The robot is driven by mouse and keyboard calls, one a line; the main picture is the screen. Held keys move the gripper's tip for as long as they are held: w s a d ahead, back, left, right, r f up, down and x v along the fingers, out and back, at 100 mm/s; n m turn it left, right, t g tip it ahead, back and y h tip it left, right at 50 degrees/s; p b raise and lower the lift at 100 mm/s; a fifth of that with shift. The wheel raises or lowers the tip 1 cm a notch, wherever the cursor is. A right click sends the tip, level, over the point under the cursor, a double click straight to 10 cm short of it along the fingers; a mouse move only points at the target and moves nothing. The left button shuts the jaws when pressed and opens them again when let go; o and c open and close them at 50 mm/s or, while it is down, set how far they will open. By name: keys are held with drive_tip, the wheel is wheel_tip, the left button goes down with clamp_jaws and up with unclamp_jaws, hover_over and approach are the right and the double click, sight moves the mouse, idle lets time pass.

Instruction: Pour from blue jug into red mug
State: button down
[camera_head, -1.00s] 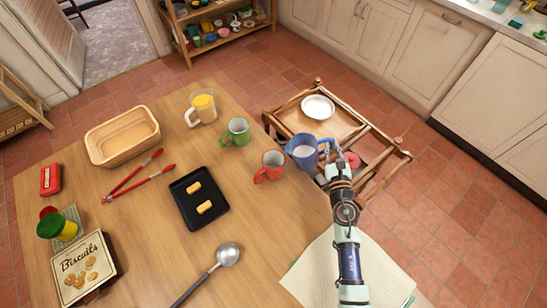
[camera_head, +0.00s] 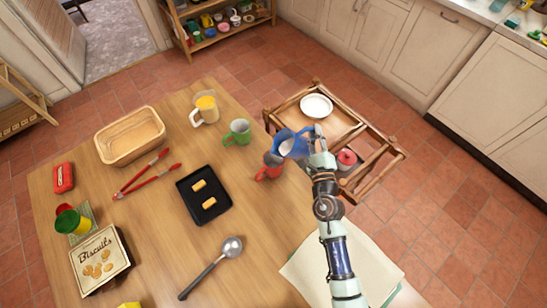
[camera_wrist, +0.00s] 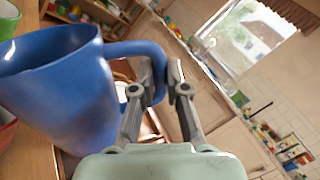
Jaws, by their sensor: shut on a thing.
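The blue jug (camera_head: 292,146) is in the air at the table's right edge, tilted to the left with its mouth over the red mug (camera_head: 267,173). The jug hides part of the mug, and I cannot see any liquid between them. My gripper (camera_head: 318,143) is right of the jug. In the wrist view my gripper (camera_wrist: 162,80) is shut on the handle of the blue jug (camera_wrist: 65,95), and a sliver of the red mug (camera_wrist: 5,132) shows at the left edge.
A green mug (camera_head: 238,131) and a jug with yellow contents (camera_head: 205,108) stand behind the red mug. A black tray with biscuits (camera_head: 204,219) and a ladle (camera_head: 214,265) lie to the left. A wooden cart (camera_head: 350,127) with a white plate stands beyond the table's right edge.

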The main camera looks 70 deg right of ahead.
drive_tip(key=shift+w+a+r+n, duration=0.35)
drive_tip(key=shift+w+n, duration=0.15)
drive_tip(key=shift+n, duration=0.4)
idle(0.8)
drive_tip(key=shift+w+a+r+n+t+p, duration=0.35)
drive_tip(key=shift+w+r+n+t, duration=0.1)
drive_tip(key=shift+r+n, duration=0.2)
idle(2.6)
drive_tip(key=f, duration=0.1)
drive_tip(key=m+b, duration=0.1)
drive_tip(key=s+f+b, duration=0.1)
drive_tip(key=shift+d+f+g, duration=0.25)
drive_tip(key=shift+d+f, duration=0.05)
drive_tip(key=shift+d, duration=0.1)
drive_tip(key=s+d+f+m+g+b, duration=0.1)
drive_tip(key=s+d+f+m+b, duration=0.1)
drive_tip(key=f+m, duration=0.4)
drive_tip(key=s+d+f+m+y+b, duration=0.1)
drive_tip(key=s+d+f+m+b, duration=0.2)
drive_tip(key=s+f+m, duration=0.2)
drive_tip(key=shift+s+f+m+g, duration=0.2)
drive_tip(key=shift+f+m+g, duration=0.2)
drive_tip(key=shift+f+m, duration=0.2)
drive_tip(key=shift+d, duration=0.1)
